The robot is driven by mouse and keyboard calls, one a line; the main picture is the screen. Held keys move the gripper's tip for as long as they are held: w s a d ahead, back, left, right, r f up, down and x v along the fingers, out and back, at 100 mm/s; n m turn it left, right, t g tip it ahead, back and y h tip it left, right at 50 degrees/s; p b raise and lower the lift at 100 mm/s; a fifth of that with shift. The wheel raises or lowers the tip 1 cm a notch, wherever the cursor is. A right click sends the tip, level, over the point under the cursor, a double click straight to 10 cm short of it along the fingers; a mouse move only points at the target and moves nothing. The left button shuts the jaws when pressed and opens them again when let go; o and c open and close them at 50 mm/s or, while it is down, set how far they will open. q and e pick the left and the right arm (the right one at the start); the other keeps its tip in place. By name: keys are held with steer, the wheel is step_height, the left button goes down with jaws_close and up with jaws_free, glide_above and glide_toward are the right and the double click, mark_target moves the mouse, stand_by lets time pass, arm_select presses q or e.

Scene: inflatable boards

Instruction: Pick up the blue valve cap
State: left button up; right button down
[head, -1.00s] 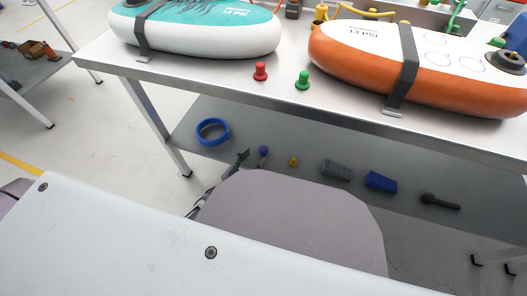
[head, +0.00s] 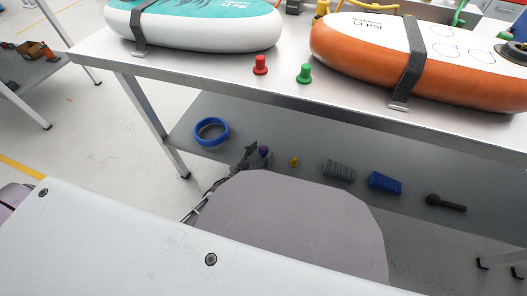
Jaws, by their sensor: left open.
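The blue valve cap (head: 264,150) is a small, dark blue-purple piece on the grey lower shelf under the table. My left gripper (head: 257,155) is low over the shelf, right at the cap. Its dark fingers are open, one to the left of the cap and part of the other close beside it. Whether they touch the cap is too small to tell. My own arm hides the lower part of the gripper and the shelf in front of it. My right gripper is out of view.
On the shelf lie a blue ring (head: 211,131), a small yellow cap (head: 294,162), a grey block (head: 338,170), a blue block (head: 384,183) and a black tool (head: 446,203). The tabletop above holds a red cap (head: 260,65), a green cap (head: 304,73) and two boards.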

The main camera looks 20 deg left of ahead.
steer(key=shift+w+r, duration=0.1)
arm_select(q)
steer(key=shift+c, duration=1.2)
steer(key=c, duration=0.8)
steer(key=shift+r, duration=0.1)
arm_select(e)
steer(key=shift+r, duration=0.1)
